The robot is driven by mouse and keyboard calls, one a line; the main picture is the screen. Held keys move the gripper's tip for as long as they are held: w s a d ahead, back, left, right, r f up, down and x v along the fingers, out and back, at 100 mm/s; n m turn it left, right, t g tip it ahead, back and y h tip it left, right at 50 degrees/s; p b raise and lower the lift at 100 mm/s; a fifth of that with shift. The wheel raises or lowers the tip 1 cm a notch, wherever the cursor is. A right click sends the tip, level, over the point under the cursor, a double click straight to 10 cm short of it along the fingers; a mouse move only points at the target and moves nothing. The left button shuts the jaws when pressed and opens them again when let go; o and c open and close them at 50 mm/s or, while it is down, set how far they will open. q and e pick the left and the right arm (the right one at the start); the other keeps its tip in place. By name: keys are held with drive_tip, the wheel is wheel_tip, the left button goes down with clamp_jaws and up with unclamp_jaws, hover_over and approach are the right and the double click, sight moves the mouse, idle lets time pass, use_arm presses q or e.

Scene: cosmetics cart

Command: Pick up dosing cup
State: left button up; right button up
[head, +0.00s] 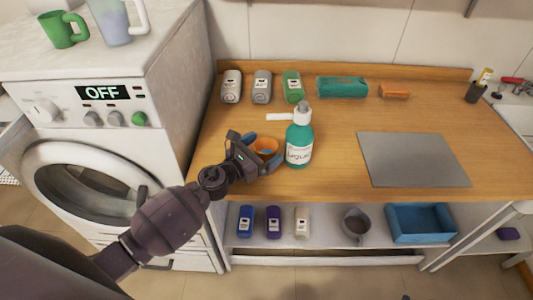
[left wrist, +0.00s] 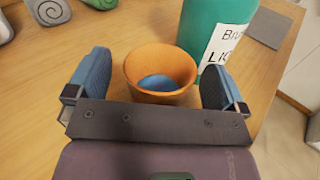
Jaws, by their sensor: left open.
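The dosing cup is a small orange cup (head: 265,145) with a blue inner bottom, upright on the wooden counter. It also shows in the left wrist view (left wrist: 160,70). My left gripper (head: 259,150) is open at the cup, and in the left wrist view its blue-padded fingers (left wrist: 156,75) stand on either side of the cup with gaps. A teal pump bottle (head: 299,140) with a white label stands right beside the cup; it shows behind the right finger in the left wrist view (left wrist: 208,30). My right gripper is not in view.
A grey mat (head: 415,159) lies to the right. A washing machine (head: 95,140) is at the left. A lower shelf holds bottles and a blue bin (head: 421,223).

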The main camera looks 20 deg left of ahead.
use_arm(q)
drive_tip(key=shift+w+d, duration=0.15)
drive_tip(key=shift+w, duration=0.15)
drive_tip(key=c, duration=1)
